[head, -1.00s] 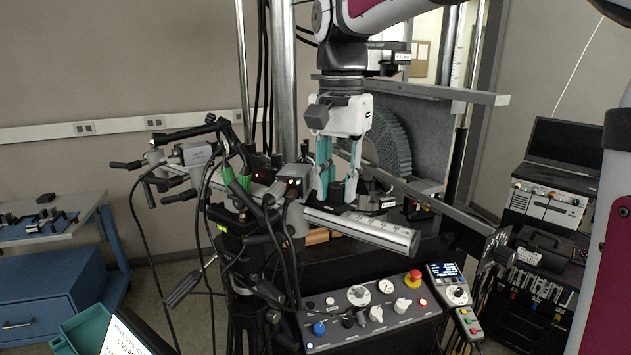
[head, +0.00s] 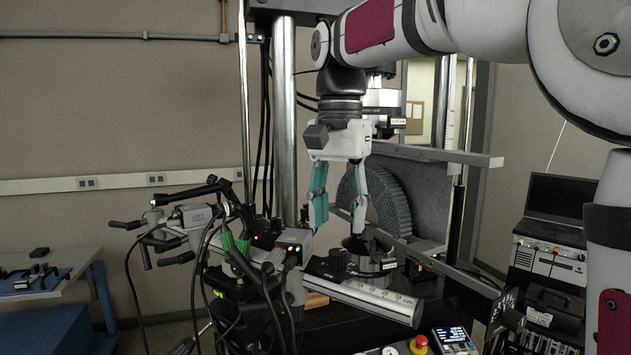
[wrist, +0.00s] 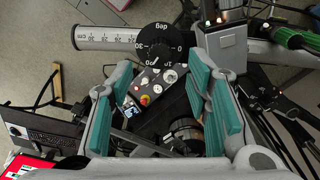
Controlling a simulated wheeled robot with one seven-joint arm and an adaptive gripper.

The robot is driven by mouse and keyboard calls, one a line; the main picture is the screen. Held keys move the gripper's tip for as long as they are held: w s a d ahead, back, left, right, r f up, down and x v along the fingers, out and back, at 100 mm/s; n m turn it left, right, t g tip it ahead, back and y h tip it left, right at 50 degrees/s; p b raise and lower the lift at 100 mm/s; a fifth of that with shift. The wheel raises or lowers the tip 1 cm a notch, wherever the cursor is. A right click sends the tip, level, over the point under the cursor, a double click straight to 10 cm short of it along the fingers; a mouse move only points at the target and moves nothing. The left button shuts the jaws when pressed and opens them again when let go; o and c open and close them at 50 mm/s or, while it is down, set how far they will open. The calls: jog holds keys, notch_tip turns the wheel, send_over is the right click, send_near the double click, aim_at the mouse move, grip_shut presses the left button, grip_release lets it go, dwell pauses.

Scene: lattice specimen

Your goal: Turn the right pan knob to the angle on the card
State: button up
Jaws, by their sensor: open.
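The right pan knob (head: 338,262) is dark and sits on the scaled silver bar (head: 365,296). In the wrist view, a round black dial (wrist: 160,44) with white numbers and "deg" lies beyond the fingertips; its exact setting is too small to read. My gripper (head: 339,226) is open and empty, with teal fingers above the knob and apart from it. The wrist view shows my gripper (wrist: 158,72) with one finger on each side. I cannot make out the angle card in the current views.
A camera unit with red and green lights (head: 293,242) stands left of the knob, with black cables below. A round metal part (head: 372,258) is close behind and right of it. A control box (wrist: 150,85) with knobs lies below. Open air surrounds the fingers.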

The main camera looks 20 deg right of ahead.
aim_at(338, 251)
notch_tip(338, 251, up, 6)
jog(key=shift+f, duration=0.1)
dwell(1.9)
